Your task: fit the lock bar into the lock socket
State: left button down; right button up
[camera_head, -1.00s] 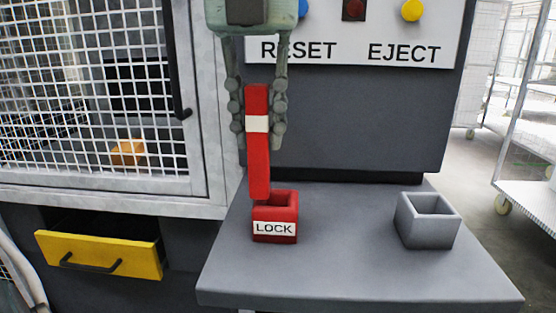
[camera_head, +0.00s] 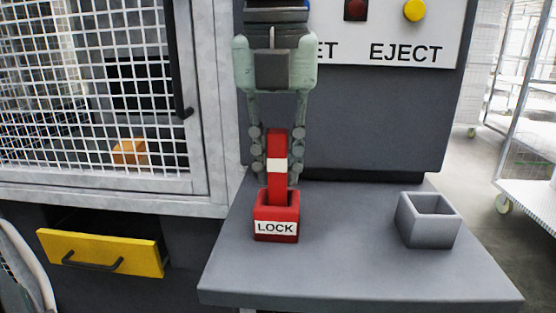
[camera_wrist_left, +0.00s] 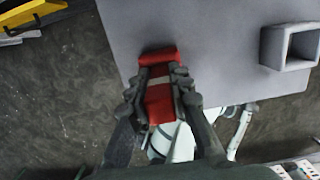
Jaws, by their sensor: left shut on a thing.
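The lock bar (camera_head: 277,145) is red with a white band and stands upright. My left gripper (camera_head: 277,172) is shut on it around the band, pointing down. The lock socket (camera_head: 276,227) is a red open box labelled LOCK on the grey shelf. The bar's lower end is down inside the socket's opening, hidden behind its front wall; how deep it sits I cannot tell. In the left wrist view the fingers (camera_wrist_left: 160,95) hold the red bar (camera_wrist_left: 160,104), with the red socket (camera_wrist_left: 158,56) just beyond it. My right gripper is not in view.
A grey empty open box (camera_head: 428,222) stands on the shelf (camera_head: 350,275) at the right. A panel (camera_head: 385,45) with coloured buttons is behind. A mesh door (camera_head: 90,90) and an open yellow drawer (camera_head: 100,252) are at the left.

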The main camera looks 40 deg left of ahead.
pick_arm(q)
jog(key=shift+f, duration=0.15)
jog(key=c, duration=1.6)
grip_release()
jog(key=shift+o, duration=1.2)
jog(key=shift+r, duration=0.35)
jog(key=r, duration=0.7)
jog(key=s+r, duration=0.1)
jog(key=r, duration=0.2)
jog(key=shift+d+r+p, duration=0.35)
jog(key=shift+d, duration=0.05)
jog(key=shift+s+r, duration=0.15)
jog(key=shift+r, duration=0.3)
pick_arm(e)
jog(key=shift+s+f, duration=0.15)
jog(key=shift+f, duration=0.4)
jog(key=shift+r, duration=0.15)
